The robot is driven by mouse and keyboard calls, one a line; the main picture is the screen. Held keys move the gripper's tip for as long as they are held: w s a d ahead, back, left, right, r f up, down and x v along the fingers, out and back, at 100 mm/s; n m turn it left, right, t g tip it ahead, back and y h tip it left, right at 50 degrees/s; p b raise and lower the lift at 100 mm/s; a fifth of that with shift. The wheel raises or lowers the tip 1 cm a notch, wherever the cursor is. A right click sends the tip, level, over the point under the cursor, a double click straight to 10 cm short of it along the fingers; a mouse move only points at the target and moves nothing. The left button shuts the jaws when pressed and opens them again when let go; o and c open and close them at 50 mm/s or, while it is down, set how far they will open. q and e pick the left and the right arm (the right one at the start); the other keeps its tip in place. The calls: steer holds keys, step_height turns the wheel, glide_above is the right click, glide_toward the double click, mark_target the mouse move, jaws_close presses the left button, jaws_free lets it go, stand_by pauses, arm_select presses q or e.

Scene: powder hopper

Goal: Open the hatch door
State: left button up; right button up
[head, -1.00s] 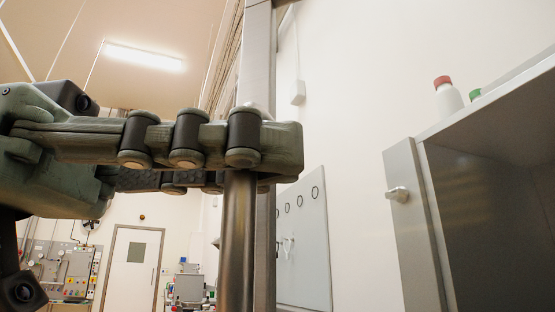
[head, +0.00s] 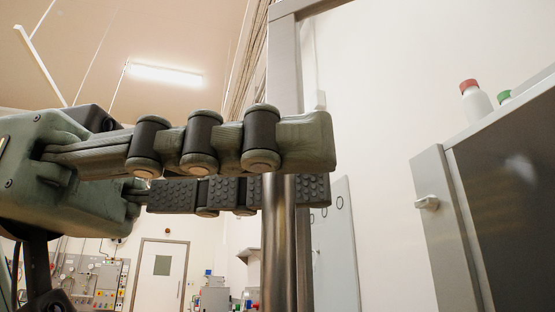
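My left gripper (head: 322,166) comes in from the left, close to the camera. Its fingers are spread, one nearer and one behind with its ribbed pad showing. An upright round metal bar (head: 279,250) passes between them. The near finger hides part of the bar, and I cannot tell whether the pads touch it. A square grey post (head: 285,65) stands just behind the bar. No hatch door can be made out for certain, and I cannot tell whether the bar is its handle. My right gripper is not in view.
At right a grey cabinet (head: 440,225) has a small latch knob (head: 427,203). A red-capped white bottle (head: 475,98) and a green-capped one (head: 504,97) stand on top. A light panel (head: 332,255) is behind the post. A white room door (head: 161,275) is far back.

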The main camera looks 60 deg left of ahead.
arm_select(q)
steer(key=v, duration=0.7)
steer(key=shift+s+a, duration=0.25)
steer(key=shift+s, duration=0.05)
